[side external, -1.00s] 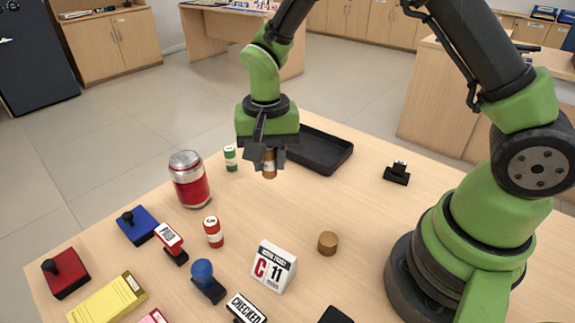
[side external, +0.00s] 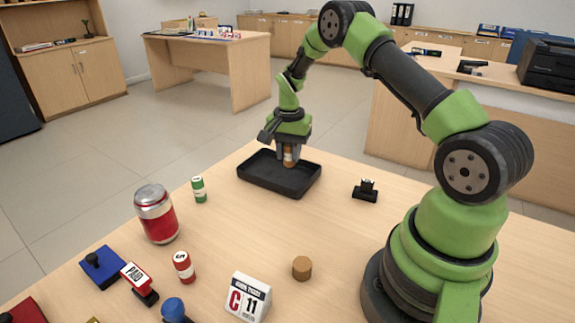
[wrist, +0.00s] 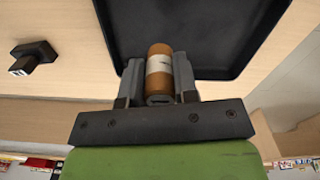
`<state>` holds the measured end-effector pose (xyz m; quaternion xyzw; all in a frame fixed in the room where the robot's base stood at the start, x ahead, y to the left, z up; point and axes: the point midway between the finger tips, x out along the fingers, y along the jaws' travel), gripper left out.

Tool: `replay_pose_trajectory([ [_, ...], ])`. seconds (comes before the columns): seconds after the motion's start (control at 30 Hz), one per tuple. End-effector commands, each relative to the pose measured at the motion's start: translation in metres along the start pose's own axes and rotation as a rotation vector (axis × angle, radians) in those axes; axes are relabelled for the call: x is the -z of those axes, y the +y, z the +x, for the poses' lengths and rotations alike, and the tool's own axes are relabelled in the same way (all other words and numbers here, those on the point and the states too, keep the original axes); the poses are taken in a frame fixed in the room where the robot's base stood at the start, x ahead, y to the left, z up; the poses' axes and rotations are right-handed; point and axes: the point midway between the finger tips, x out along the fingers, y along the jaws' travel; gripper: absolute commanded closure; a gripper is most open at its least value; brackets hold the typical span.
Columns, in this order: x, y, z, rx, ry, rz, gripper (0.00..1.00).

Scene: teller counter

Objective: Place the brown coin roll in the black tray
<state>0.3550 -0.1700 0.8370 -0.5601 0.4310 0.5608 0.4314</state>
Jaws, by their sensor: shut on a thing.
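The brown coin roll (side external: 289,156) with a pale band is held upright between the fingers of my gripper (side external: 290,153). My gripper is shut on it, over the back right part of the black tray (side external: 262,187). In the wrist view the coin roll (wrist: 159,72) sits between both fingers of my gripper (wrist: 159,80), with the tray (wrist: 205,28) behind it. I cannot tell whether the roll's lower end touches the tray floor. The tray is otherwise empty where it shows.
A black stamp (side external: 366,190) stands right of the tray. A green roll (side external: 199,189), a red can (side external: 156,213), a red roll (side external: 183,266), a round wooden block (side external: 302,268) and a calendar block (side external: 248,297) stand nearer. The table between tray and block is clear.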

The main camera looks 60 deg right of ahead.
Motion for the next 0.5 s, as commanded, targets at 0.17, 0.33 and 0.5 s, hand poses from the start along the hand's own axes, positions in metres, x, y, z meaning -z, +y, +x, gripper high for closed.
replay_pose_trajectory([
  [0.17,-0.001,0.000,0.025,-0.002,-0.001,-0.002,1.00],
  [0.33,0.000,0.000,0.040,0.001,0.000,-0.001,1.00],
  [0.5,0.000,-0.001,0.039,0.002,0.001,-0.001,1.00],
])
